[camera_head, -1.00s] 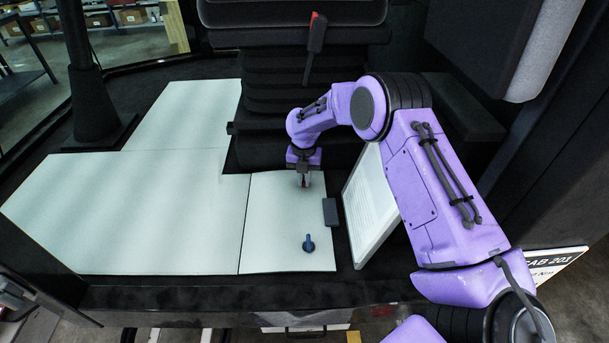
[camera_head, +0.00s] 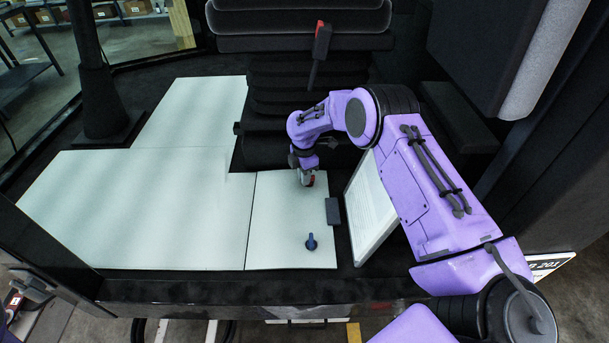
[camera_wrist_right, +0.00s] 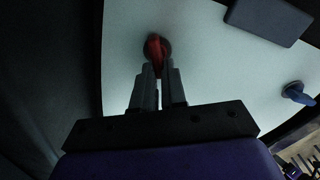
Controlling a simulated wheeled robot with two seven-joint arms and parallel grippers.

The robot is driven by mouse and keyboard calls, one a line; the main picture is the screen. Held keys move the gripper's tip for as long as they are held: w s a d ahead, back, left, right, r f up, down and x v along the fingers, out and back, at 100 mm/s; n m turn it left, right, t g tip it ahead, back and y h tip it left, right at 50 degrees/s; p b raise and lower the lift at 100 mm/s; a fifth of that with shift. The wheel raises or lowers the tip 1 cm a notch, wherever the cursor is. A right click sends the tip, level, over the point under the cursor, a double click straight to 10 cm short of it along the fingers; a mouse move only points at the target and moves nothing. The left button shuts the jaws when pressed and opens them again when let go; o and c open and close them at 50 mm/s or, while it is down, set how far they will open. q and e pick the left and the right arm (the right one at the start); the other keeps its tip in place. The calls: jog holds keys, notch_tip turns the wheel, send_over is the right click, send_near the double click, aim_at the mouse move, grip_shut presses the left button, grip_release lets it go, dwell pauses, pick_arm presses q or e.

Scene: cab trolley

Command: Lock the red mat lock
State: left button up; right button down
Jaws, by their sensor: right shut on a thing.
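The red mat lock (camera_wrist_right: 155,52) stands on the pale mat (camera_wrist_right: 200,60) in the right wrist view. Its red handle lies between the fingertips of my right gripper (camera_wrist_right: 158,78), which is shut on it. In the head view my right gripper (camera_head: 306,178) points down at the back part of the small mat panel (camera_head: 285,215). Only a bit of the red lock (camera_head: 312,180) shows there; the rest is hidden by the gripper. A blue mat lock (camera_head: 311,242) stands near the front edge of the same panel, and also shows in the right wrist view (camera_wrist_right: 298,93). My left gripper is not clearly seen.
A dark block (camera_head: 332,211) sits at the panel's right edge, beside a leaning white printed board (camera_head: 370,208). The black seat base (camera_head: 285,75) with a red-topped buckle (camera_head: 320,42) rises behind. The large mat (camera_head: 135,210) is clear.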

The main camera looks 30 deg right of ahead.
jog(key=m, duration=0.5)
jog(key=shift+w+d+r, duration=0.1)
jog(key=shift+w+d, duration=0.05)
jog(key=shift+w, duration=0.25)
jog(key=shift+m, duration=0.3)
jog(key=c, duration=1.2)
grip_release()
